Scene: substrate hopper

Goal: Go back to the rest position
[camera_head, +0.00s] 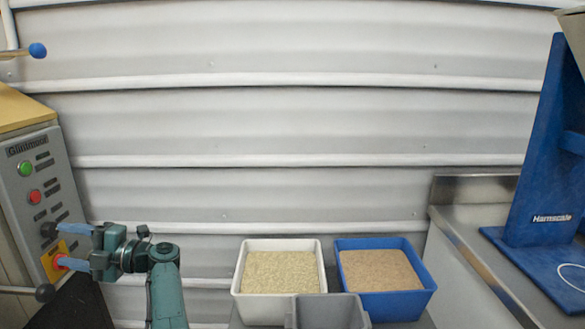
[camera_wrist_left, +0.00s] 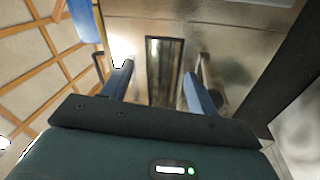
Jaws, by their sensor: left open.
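My left gripper (camera_head: 60,246) comes in at the lower left in the head view, level and pointing left. Its two blue fingers are apart with nothing visible between them. It is in front of or beside the grey control panel (camera_head: 22,195), near the panel's orange plate (camera_head: 54,252) with a red part; I cannot tell whether it touches. In the left wrist view the open fingers (camera_wrist_left: 158,82) stand either side of a dark narrow slot in a shiny metal surface (camera_wrist_left: 215,35). My right gripper is in neither view.
A white tub (camera_head: 238,284) of pale grain and a blue tub (camera_head: 428,278) of brown grain stand at the lower middle, behind a grey container (camera_head: 330,312). A blue stand (camera_head: 535,190) is on the metal bench at right. A blue-knobbed lever (camera_head: 37,50) sticks out upper left.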

